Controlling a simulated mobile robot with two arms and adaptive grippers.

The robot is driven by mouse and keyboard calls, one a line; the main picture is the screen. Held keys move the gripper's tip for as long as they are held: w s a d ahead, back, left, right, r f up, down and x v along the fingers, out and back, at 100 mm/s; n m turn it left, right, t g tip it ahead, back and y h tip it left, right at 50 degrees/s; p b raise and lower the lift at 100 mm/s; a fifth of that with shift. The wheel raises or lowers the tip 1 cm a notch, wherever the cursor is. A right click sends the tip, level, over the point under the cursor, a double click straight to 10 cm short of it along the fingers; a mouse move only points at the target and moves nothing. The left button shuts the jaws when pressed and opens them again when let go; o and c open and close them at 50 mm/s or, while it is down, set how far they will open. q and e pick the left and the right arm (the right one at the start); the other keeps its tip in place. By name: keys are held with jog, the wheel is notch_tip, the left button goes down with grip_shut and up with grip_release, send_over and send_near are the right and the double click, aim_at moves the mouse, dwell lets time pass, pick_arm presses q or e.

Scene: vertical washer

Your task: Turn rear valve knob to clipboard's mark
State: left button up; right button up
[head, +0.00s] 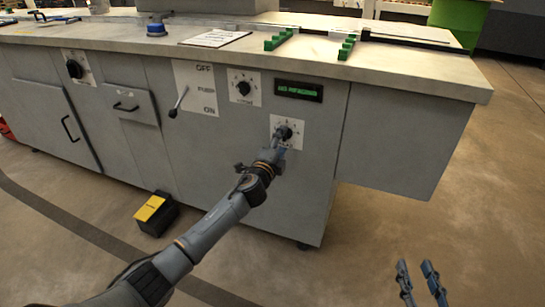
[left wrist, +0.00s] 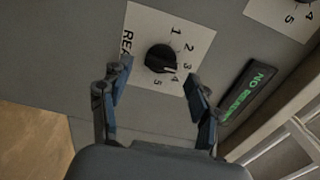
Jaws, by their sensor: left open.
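The rear valve knob (left wrist: 160,58) is black, on a white plate (left wrist: 150,25) with a numbered dial, lettering partly cut off behind my finger. Its pale pointer mark seems to face the lower right, near 3 or 4. In the head view the knob (head: 285,132) sits on the cabinet front, partly covered by my left gripper (head: 278,143). In the left wrist view the open left gripper (left wrist: 158,80) has a finger on each side, just short of the knob. The clipboard (head: 215,38) lies on the countertop, its writing unreadable. My right gripper (head: 419,282) is open and empty at lower right.
A second knob (head: 243,87), a pump lever (head: 178,101) and a green-lit display (head: 298,91) are on the cabinet front. Green blocks (head: 281,39) stand on the counter. A black and yellow box (head: 155,212) is on the floor. Floor at right is clear.

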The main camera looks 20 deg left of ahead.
pick_arm(q)
jog(key=s, duration=1)
jog(key=shift+a, duration=0.15)
